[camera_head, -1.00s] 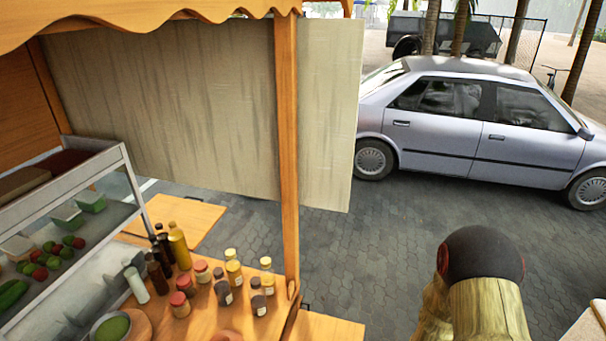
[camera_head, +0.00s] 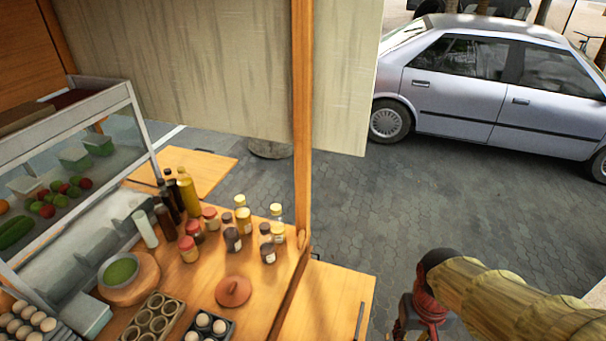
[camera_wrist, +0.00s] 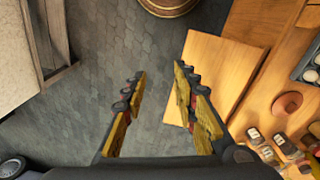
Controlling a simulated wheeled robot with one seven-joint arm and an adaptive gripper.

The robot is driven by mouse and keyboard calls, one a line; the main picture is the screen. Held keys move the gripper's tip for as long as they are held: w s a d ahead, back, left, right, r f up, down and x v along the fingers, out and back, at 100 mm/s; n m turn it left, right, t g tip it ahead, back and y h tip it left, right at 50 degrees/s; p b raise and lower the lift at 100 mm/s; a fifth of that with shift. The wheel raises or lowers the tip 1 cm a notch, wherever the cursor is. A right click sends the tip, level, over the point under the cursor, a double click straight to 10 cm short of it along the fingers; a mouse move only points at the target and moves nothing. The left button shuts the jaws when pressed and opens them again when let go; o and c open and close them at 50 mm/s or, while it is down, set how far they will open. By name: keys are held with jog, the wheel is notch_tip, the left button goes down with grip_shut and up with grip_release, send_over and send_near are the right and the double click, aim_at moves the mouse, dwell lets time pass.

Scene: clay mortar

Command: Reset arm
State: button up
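My arm shows at the lower right of the head view, over the pavement beside the stall; its lower end is cut off by the frame edge. In the wrist view my gripper (camera_wrist: 160,88) points down with its two yellow-and-black fingers spread wide apart. It is open and nothing is between the fingers. Below it are grey paving and the edge of a low wooden board (camera_wrist: 212,75). The gripper is apart from the stall counter (camera_head: 215,262), which lies to its left in the head view.
Several bottles and jars (camera_head: 232,239) stand on the counter. A bowl of green paste (camera_head: 120,270), a terracotta lid (camera_head: 233,291) and egg trays (camera_head: 152,318) are nearby. A wooden post (camera_head: 302,120) rises at the counter's edge. A silver car (camera_head: 490,85) is parked behind; the pavement between is clear.

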jog(key=s+a+r+n+t+b, duration=0.1)
jog(key=a+r+t+b, duration=0.4)
jog(key=b, duration=0.3)
jog(key=shift+a+r+y, duration=0.15)
jog(key=shift+r+y, duration=0.25)
jog(key=shift+r, duration=0.45)
jog(key=shift+s, duration=0.1)
